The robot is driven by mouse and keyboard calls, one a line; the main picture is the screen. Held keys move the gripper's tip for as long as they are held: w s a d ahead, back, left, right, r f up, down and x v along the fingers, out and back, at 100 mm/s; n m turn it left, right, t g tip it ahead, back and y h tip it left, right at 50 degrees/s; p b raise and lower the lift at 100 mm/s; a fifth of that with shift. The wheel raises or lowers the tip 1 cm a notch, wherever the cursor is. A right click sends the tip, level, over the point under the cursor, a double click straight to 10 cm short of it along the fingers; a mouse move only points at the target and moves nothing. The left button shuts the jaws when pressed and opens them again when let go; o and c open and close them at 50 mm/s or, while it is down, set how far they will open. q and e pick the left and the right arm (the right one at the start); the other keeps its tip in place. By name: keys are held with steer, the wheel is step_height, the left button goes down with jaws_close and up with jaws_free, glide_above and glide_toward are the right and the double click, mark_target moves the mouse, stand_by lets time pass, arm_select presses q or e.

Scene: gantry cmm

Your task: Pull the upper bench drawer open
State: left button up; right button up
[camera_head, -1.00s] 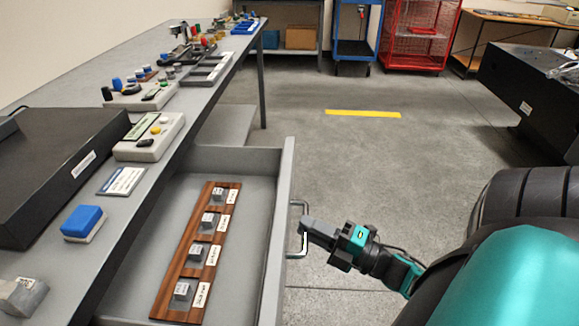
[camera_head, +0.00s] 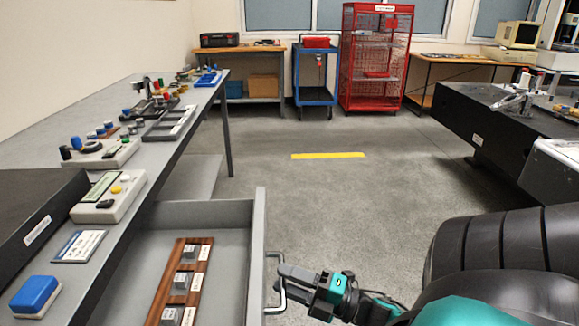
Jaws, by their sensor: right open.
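The upper bench drawer (camera_head: 258,240) stands pulled out from under the grey bench (camera_head: 120,215). Inside it lies a wooden board (camera_head: 165,280) with several small metal blocks and white labels. The drawer's bar handle (camera_head: 282,290) is on its front face, at the right. My right gripper (camera_head: 282,277) is at the handle with its jaws open. The fingers overlap the handle in the picture, and I cannot tell whether they touch it. My left gripper is not in view.
On the bench are a blue block (camera_head: 35,296), a control box (camera_head: 108,196) and a dark slab (camera_head: 35,215). Open floor with a yellow stripe (camera_head: 328,155) lies beyond the drawer. A red cage cart (camera_head: 375,60) and blue cart (camera_head: 315,80) stand at the back. A dark machine table (camera_head: 490,125) is at right.

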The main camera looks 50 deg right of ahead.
steer(key=v, duration=1.3)
steer(key=shift+r, duration=0.1)
